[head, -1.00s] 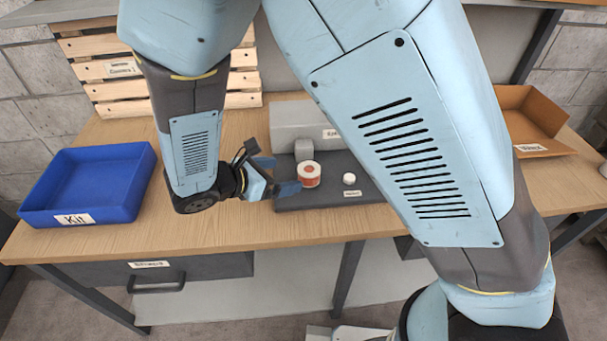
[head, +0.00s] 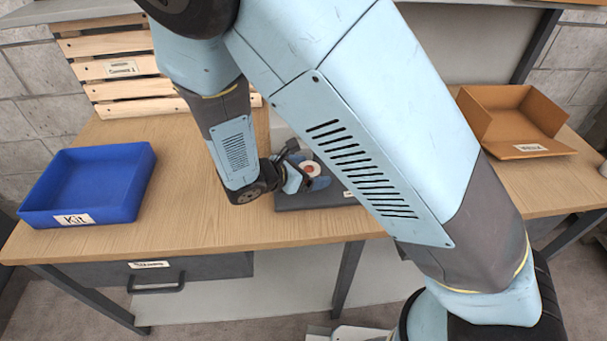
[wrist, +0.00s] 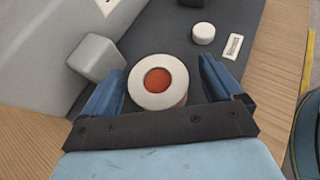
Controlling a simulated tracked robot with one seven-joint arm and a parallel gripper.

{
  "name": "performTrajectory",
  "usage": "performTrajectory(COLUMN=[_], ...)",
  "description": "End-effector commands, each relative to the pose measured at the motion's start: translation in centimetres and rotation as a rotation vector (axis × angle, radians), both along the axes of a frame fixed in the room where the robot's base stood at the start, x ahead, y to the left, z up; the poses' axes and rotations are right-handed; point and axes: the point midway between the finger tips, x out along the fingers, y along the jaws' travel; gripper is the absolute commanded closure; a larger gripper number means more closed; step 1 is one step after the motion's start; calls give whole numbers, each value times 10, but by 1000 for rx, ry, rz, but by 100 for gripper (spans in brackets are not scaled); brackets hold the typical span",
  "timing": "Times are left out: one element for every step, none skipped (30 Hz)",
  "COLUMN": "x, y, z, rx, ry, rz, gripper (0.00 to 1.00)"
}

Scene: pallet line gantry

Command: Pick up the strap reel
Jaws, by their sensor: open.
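The strap reel (wrist: 152,97) is a short cylinder with a white ring-shaped top, an orange-red centre and a reddish side. It also shows in the head view (head: 312,168), partly covered by my gripper. It rests upright on a dark grey machine base (head: 285,198). My gripper (wrist: 162,80) is open, with one blue finger on each side of the reel. In the wrist view a small gap shows between the reel and each finger. The right finger is the wider apart from it. Whether the fingers reach low enough beside the reel is hard to tell.
A light grey block (wrist: 97,57) stands close by the left finger. A small white knob (wrist: 203,33) sits on the base beyond the right finger. A blue Kit tray (head: 95,178) stands at the left of the wooden table, a brown bin (head: 520,115) at the right.

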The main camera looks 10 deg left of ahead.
Motion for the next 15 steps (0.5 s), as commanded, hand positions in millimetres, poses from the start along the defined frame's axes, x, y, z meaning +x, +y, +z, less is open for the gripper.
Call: performTrajectory(x=[0,0,0,0,0,0,0,0,0,0,0,0,0,0,0], y=[0,0,0,0,0,0,0,0,0,0,0,0,0,0,0], z=[0,0,0,0,0,0,0,0,0,0,0,0,0,0,0], rx=[0,0,0,0,0,1,1,1,1,1,1,1,1,1,1], ry=[0,0,0,0,0,1,1,1,0,0,0,0,0,0,0], rz=[0,0,0,0,0,0,0,0,1,1,1,1,1,1,1], gripper=[7,7,7,7,7,8,11,14,18,20,23,27,30,33,37])
